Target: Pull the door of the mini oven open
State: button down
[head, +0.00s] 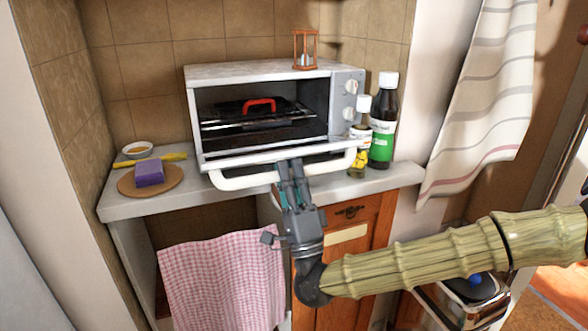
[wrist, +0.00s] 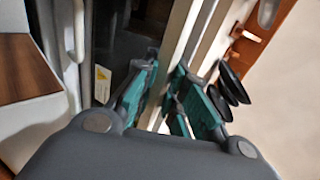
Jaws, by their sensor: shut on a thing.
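The mini oven (head: 258,72) stands on the counter, a pale box with knobs on its right side. Its front is open, showing a rack and a dark item with a red handle (head: 259,104) inside. The door appears swung down, seen nearly edge-on, with its white bar handle (head: 243,182) toward me. My gripper (head: 290,167) is shut on the middle of this handle. In the wrist view, the teal fingers (wrist: 168,80) close around a pale bar, partly hidden by them. The door's inner face is mostly hidden in the head view.
A dark bottle (head: 383,125) and a smaller jar (head: 360,140) stand close at the oven's right. A purple sponge (head: 149,172) on a round board (head: 174,184) and a small bowl (head: 138,149) are at left. A small hourglass (head: 305,50) stands on top. A checked towel (head: 222,280) hangs below.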

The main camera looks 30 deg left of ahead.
jog(key=shift+f+b, duration=0.3)
jog(key=shift+f, duration=0.4)
jog(key=shift+w, duration=0.1)
jog(key=c, duration=1.5)
grip_release()
jog(key=shift+o, duration=0.2)
jog(key=v, duration=1.2)
